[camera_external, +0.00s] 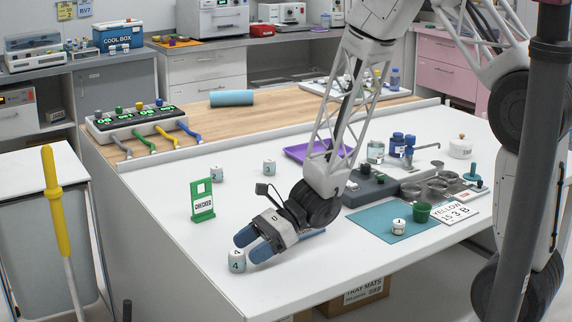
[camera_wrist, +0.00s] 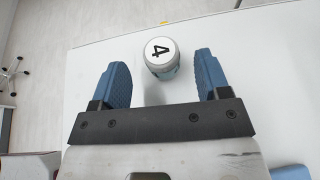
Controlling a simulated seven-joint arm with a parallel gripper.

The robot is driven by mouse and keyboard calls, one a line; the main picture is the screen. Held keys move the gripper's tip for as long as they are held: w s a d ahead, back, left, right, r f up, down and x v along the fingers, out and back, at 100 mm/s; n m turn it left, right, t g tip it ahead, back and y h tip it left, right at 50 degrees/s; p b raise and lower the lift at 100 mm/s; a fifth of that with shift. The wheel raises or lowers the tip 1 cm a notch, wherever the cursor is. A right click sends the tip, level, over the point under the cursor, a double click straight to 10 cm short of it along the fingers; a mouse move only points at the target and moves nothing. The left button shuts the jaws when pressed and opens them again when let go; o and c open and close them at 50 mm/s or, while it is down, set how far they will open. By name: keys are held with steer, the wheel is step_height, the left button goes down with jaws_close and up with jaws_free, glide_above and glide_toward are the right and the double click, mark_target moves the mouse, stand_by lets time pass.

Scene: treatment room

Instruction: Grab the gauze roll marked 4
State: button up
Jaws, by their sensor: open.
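The gauze roll marked 4 (camera_external: 237,261) is a small white cylinder with a teal band. It stands upright near the front edge of the white table. In the wrist view its top with a black 4 (camera_wrist: 160,53) shows just beyond and between my two blue fingers. My gripper (camera_external: 254,246) is open and low over the table, with the roll at its fingertips; it also shows in the wrist view (camera_wrist: 162,75). I cannot tell whether a finger touches the roll. Nothing is held.
A green "CHECKED" stand (camera_external: 203,203) stands left of my gripper. Other rolls (camera_external: 217,173) and (camera_external: 269,167) stand farther back. A purple tray (camera_external: 312,151), a teal mat (camera_external: 385,224) and a grey holder (camera_external: 372,188) lie to the right. The table's front edge is close to the roll.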

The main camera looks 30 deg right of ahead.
mark_target(240, 252)
steer(key=shift+a, duration=0.15)
steer(key=shift+x, duration=2.45)
steer(key=shift+r, duration=0.1)
steer(key=shift+c, duration=0.2)
steer(key=c, duration=1)
